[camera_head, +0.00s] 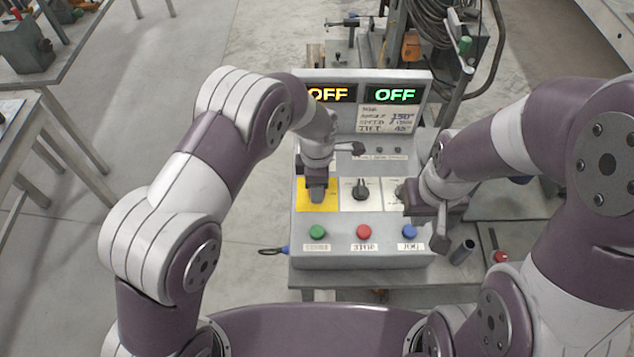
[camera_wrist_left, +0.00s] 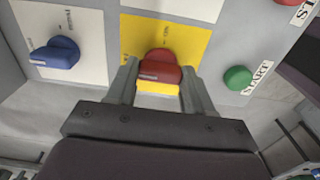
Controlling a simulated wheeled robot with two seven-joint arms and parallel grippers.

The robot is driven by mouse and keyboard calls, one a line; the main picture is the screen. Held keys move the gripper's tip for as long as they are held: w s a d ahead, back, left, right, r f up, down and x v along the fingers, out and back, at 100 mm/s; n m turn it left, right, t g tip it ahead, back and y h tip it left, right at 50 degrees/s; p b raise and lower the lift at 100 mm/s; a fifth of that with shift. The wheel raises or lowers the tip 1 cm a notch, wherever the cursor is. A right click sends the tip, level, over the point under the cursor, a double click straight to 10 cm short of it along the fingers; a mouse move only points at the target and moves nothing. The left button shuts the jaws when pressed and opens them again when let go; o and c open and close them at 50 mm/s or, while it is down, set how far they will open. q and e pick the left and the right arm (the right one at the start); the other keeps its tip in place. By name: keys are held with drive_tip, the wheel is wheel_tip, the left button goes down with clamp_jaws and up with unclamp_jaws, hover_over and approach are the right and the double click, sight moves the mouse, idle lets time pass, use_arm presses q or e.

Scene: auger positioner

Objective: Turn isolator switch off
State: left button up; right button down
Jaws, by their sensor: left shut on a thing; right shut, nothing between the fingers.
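The isolator switch is a red rotary knob (camera_wrist_left: 160,68) on a yellow plate (camera_wrist_left: 198,42) on the grey control panel (camera_head: 300,240). In the head view my left gripper (camera_head: 317,196) covers the knob, and only parts of the yellow plate (camera_head: 329,204) show. In the left wrist view my left gripper's fingers (camera_wrist_left: 160,78) are on either side of the red knob, shut on it. My right gripper (camera_head: 440,243) is shut and empty at the panel's lower right, near the blue button. Both lit displays read OFF, one orange (camera_head: 329,94) and one green (camera_head: 395,95).
A black knob (camera_head: 361,188) sits right of the yellow plate. Green (camera_head: 317,232), red (camera_head: 363,232) and blue (camera_head: 409,231) buttons line the panel's front. The left wrist view shows a blue knob (camera_wrist_left: 55,53) on a white plate. Cables and tools stand behind the panel.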

use_arm(q)
drive_tip(key=shift+r, duration=0.1)
idle(0.4)
drive_tip(key=o, duration=1)
drive_tip(key=shift+o, duration=0.2)
wheel_tip(320, 180, up, 13)
drive_tip(key=b, duration=0.2)
